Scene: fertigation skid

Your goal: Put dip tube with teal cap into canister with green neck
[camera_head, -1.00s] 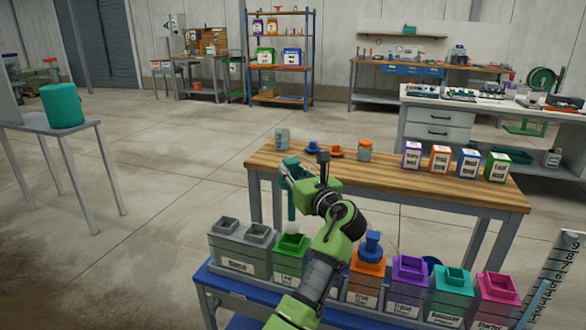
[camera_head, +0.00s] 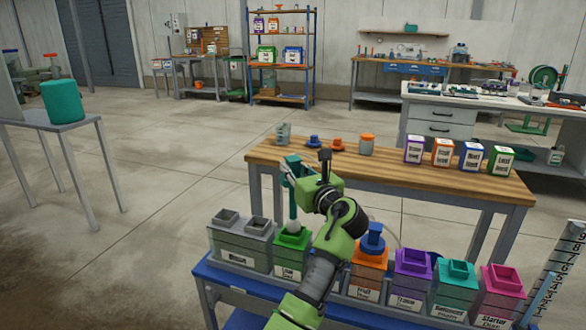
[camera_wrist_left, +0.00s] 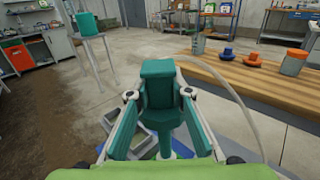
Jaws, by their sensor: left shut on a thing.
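My left gripper (camera_head: 293,170) is shut on the teal cap (camera_wrist_left: 158,84) of the dip tube. The dip tube (camera_head: 293,203) hangs about upright below the gripper, with a pale foot at its lower end. This foot shows at the green neck (camera_head: 288,240) of a grey canister (camera_head: 289,264); I cannot tell whether it is inside the opening or just above it. In the left wrist view the cap sits between the two fingers, and the tube's lower part is mostly hidden. My right gripper is not in view.
The canister stands in a row on a blue cart (camera_head: 213,279), between a grey canister (camera_head: 240,242) and an orange-necked one (camera_head: 367,271) partly behind my arm. A wooden bench (camera_head: 420,182) with caps and small boxes stands behind.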

